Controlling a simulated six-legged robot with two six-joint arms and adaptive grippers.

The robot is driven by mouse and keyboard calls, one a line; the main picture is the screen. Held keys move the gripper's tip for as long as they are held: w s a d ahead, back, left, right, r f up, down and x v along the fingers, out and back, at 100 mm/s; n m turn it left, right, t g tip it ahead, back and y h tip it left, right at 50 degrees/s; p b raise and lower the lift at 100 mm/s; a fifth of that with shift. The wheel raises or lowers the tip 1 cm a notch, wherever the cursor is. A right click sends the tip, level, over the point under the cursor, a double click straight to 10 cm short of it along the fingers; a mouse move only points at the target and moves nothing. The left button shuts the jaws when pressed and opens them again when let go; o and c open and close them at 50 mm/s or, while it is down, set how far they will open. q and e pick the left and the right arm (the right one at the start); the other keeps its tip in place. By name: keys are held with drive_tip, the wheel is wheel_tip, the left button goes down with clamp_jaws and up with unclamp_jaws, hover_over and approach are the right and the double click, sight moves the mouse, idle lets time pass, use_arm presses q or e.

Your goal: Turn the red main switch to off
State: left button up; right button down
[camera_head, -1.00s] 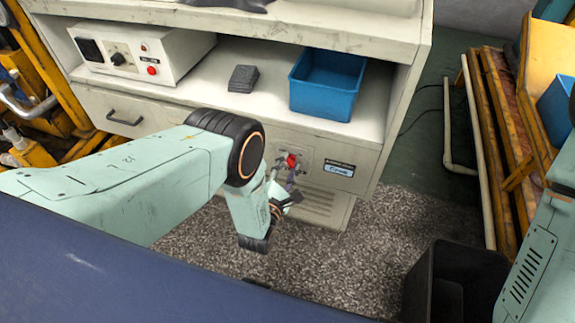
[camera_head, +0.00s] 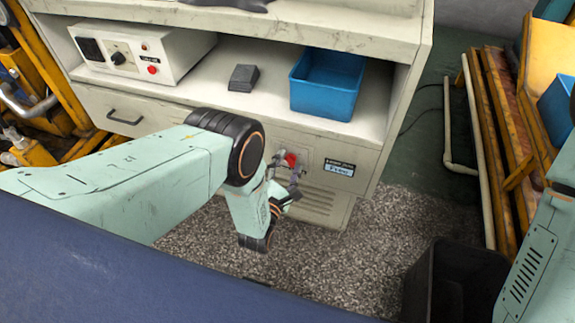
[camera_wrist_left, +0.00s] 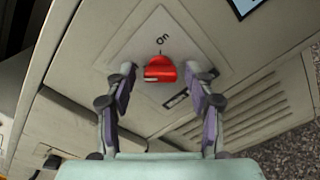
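The red main switch (camera_head: 290,158) sits on the cabinet front, left of a small label sign. My left gripper (camera_head: 284,172) is at the switch. In the wrist view the left gripper (camera_wrist_left: 161,76) is open, one finger on each side of the knob, with visible gaps. A dark label below right of the knob is partly hidden and unreadable. My right gripper is not in view.
The cabinet shelf holds a control box (camera_head: 145,52), a dark block (camera_head: 243,78) and a blue bin (camera_head: 328,82). The label sign (camera_head: 339,168) is beside the switch. A black bin (camera_head: 455,282) stands on the floor at lower right. Pallets and pipes line the right side.

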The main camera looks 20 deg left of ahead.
use_arm(q)
drive_tip(key=s, duration=1.2)
drive_tip(key=shift+a, duration=0.15)
idle(0.3)
